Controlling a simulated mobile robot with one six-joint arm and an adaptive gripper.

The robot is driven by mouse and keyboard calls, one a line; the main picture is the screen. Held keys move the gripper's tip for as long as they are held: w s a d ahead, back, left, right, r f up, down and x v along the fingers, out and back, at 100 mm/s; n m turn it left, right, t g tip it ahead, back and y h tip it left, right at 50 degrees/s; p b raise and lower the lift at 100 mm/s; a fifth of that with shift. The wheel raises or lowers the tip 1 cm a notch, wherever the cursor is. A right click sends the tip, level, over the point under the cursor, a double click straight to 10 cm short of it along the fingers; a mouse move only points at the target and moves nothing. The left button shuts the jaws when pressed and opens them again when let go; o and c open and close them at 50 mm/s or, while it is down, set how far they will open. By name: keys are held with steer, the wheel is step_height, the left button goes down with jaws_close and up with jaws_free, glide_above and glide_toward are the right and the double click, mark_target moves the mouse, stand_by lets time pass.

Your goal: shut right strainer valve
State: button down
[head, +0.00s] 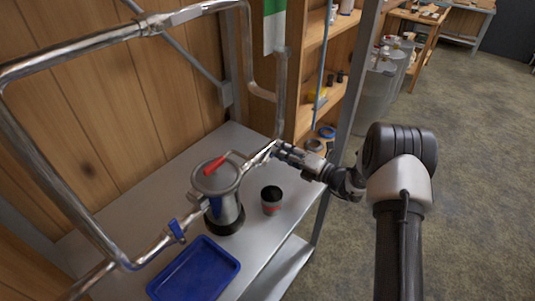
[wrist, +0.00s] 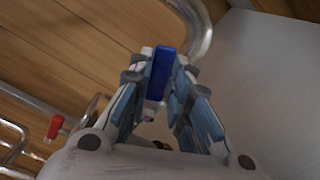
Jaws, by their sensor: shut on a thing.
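A metal strainer (head: 224,195) with a red-tipped handle (head: 214,166) on its lid sits in the pipe run above the bench. The right strainer valve is on the pipe to its right, at my gripper (head: 271,149), which mostly hides it in the head view. In the wrist view its blue handle (wrist: 160,72) is between the two fingers of my gripper (wrist: 161,80), which is shut on it. I cannot tell how the handle lies to its pipe. The left valve (head: 176,231) has a blue handle. The red-tipped handle also shows in the wrist view (wrist: 55,126).
A dark cup with a red band (head: 271,201) stands on the grey bench (head: 150,187), right of the strainer. A blue tray (head: 195,270) lies at the bench front. Metal pipes (head: 80,57) frame the left side. Shelves (head: 309,95) stand behind; the floor at right is open.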

steer(key=s+a+r+n+b, duration=0.3)
steer(key=s+n+b, duration=0.1)
steer(key=n, duration=0.9)
steer(key=shift+s+a+r, duration=0.3)
steer(key=shift+a+r, duration=0.05)
steer(key=shift+r, duration=0.05)
steer(key=c, duration=1.5)
jaws_free()
steer(key=shift+s+d, duration=0.1)
